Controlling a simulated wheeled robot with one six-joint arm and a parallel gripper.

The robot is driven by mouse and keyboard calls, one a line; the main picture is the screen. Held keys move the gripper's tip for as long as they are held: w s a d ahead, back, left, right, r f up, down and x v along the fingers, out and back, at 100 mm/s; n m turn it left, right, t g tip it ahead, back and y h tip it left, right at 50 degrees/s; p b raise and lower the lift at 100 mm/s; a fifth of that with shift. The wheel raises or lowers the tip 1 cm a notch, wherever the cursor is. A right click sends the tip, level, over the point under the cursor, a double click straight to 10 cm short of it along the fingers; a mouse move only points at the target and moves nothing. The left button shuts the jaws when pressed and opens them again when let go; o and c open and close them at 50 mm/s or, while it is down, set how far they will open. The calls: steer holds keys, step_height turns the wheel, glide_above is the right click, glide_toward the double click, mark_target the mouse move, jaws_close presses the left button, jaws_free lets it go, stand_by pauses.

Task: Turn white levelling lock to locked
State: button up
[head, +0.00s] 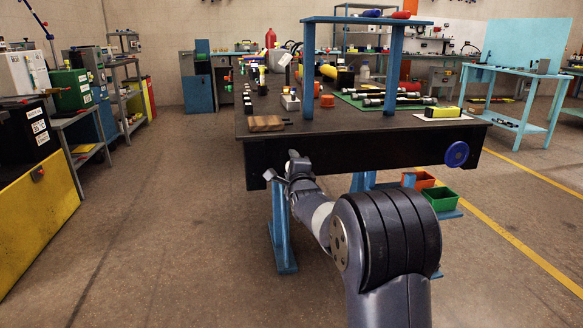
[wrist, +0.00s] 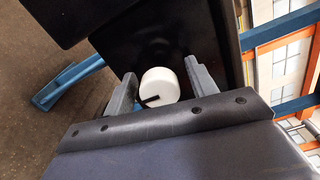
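The white levelling lock (wrist: 160,85) is a round white knob with a black pointer mark, seen in the wrist view in front of a black panel. The mark is on the knob's near face, toward its lower left. My gripper (wrist: 161,78) is open, with one finger on each side of the knob. The fingers look close to its sides; I cannot tell whether either touches. In the head view my gripper (head: 285,167) is at the front left of the dark workbench (head: 350,154), below its top.
A blue bench leg (head: 282,230) stands just below my gripper, and it also shows in the wrist view (wrist: 72,84). A wooden block (head: 265,124) lies on the bench top above. A blue round knob (head: 456,154) is on the bench front at right. Floor to the left is clear.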

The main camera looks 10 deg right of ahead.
steer(key=s+p, duration=0.2)
steer(key=s, duration=0.9)
steer(key=shift+w, duration=0.15)
stand_by(0.3)
steer(key=w+b, duration=0.2)
steer(key=w, duration=0.8)
steer(key=shift+w, duration=0.35)
